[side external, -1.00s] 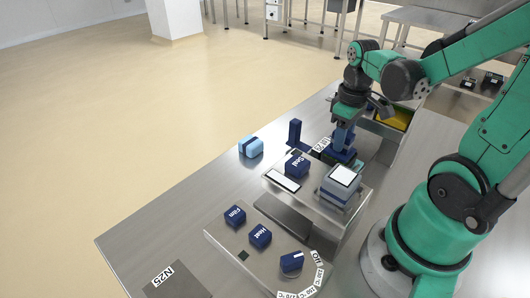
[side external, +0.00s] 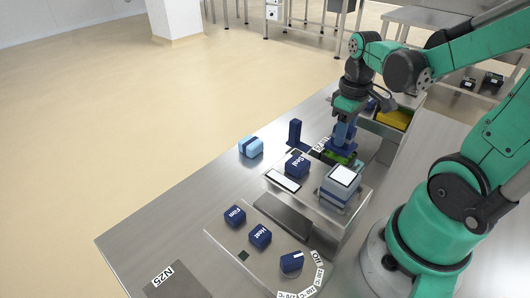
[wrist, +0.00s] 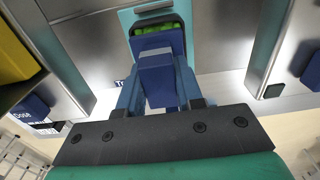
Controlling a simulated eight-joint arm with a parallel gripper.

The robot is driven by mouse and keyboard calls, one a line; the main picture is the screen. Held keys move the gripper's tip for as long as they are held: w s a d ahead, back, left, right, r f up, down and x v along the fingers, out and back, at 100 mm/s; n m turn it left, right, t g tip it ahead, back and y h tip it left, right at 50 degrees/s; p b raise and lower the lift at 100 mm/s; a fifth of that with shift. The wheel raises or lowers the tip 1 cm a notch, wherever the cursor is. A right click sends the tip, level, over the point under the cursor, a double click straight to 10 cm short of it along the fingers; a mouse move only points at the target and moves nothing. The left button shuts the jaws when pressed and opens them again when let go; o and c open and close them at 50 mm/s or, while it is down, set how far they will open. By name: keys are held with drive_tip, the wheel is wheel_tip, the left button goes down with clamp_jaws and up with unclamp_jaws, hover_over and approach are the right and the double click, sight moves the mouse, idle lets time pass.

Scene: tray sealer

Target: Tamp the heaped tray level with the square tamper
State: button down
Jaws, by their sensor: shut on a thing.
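My gripper (side external: 345,127) is shut on the square tamper, a dark blue tool with a flat square plate. The tamper (side external: 341,147) is roughly upright, its plate just above green contents (side external: 340,158); whether they touch, I cannot tell. In the wrist view the tamper (wrist: 157,72) stands between my blue fingers, hiding much of the tray (wrist: 128,18). That tray has a teal rim, and a strip of green contents (wrist: 158,28) shows beyond the plate. How level the contents are is hidden.
The sealer stands in front with blue Seal (side external: 297,167), Heat (side external: 260,236) and Film (side external: 235,215) blocks. A grey block with a white top (side external: 341,180) is close to the tamper. A dark blue post (side external: 295,133) and light blue block (side external: 251,147) stand left. A yellow bin (side external: 394,119) is behind.

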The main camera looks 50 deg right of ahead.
drive_tip(key=shift+r, duration=3.8)
